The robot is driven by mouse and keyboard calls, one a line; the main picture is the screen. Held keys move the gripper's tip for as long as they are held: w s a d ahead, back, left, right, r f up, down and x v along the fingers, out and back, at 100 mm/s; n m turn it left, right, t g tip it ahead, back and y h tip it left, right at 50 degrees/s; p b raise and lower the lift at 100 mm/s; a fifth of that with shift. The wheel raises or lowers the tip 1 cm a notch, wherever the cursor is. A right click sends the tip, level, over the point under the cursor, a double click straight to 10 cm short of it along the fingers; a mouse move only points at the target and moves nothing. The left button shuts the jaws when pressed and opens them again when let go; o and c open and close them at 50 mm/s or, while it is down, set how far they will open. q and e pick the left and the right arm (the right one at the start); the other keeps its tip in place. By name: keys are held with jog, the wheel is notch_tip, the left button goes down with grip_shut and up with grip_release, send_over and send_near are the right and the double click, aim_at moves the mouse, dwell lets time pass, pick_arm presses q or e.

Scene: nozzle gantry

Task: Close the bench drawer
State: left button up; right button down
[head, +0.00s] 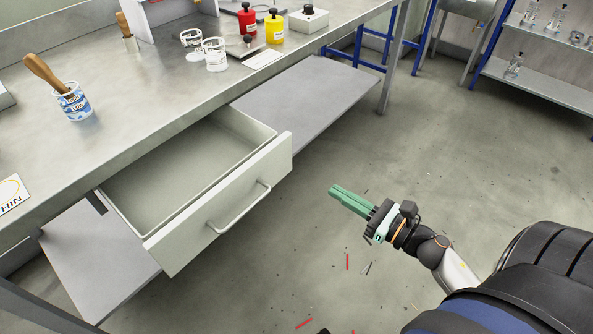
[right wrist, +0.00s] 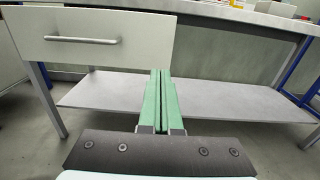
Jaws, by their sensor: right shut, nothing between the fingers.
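The bench drawer (head: 222,204) is pulled far out from under the bench (head: 160,105) in the head view. It looks empty inside. Its pale front has a metal bar handle (head: 240,207). In the right wrist view the drawer front (right wrist: 140,38) fills the upper left, with the handle to the left. My right gripper (head: 333,191) is in the air to the right of the drawer front, apart from it. Its green fingers (right wrist: 162,75) are shut together with nothing between them, and overlap the front's right part in the wrist view. My left gripper is not in view.
On the bench stand a printed cup with a wooden handle (head: 73,101), glass jars (head: 214,54), a red bottle (head: 247,19) and a yellow bottle (head: 274,28). A lower shelf (head: 310,98) runs under the bench. The floor near my gripper is open, with small scraps.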

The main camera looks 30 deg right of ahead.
aim_at(285, 160)
jog(key=p+x, duration=0.1)
jog(key=x, duration=1.1)
jog(key=shift+w+a, duration=0.1)
jog(key=shift+w, duration=0.2)
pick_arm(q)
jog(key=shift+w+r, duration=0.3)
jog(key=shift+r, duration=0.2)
pick_arm(e)
jog(key=shift+w, duration=0.1)
